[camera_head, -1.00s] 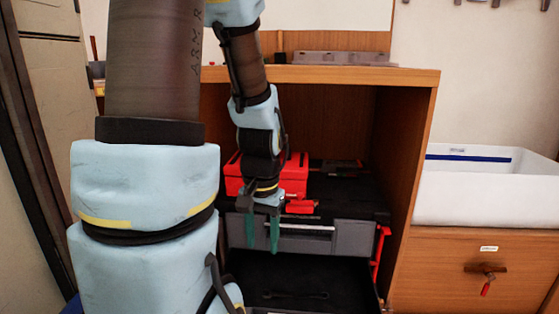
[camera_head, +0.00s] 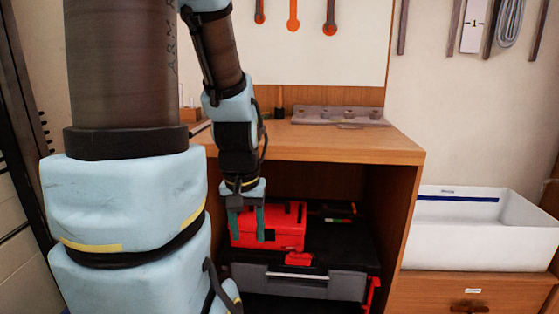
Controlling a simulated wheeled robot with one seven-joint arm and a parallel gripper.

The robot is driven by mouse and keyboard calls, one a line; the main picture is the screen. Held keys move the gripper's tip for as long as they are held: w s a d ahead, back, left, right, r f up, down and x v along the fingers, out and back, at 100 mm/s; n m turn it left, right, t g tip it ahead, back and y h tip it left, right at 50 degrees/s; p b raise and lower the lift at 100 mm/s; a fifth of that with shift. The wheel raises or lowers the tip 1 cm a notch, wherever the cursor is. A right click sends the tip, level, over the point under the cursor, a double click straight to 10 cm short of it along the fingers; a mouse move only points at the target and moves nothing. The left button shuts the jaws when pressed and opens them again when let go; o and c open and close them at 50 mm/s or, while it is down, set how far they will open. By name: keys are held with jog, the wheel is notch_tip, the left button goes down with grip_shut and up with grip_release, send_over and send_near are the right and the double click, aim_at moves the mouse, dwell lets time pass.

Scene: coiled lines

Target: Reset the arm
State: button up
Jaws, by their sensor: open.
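My gripper (camera_head: 246,224) hangs from my arm, fingers pointing down, in front of the open wooden cabinet. I cannot tell whether the fingers touch the red case. My arm covers the left part of the cabinet.
The wooden cabinet top (camera_head: 340,141) carries a grey metal rack (camera_head: 338,115). A white bin (camera_head: 478,232) stands on a wooden drawer unit (camera_head: 440,294) to the right. A coiled line (camera_head: 510,22) and tools hang on the back wall.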

notch_tip(320, 180, up, 17)
jog(key=p, duration=1.4)
dwell(2.2)
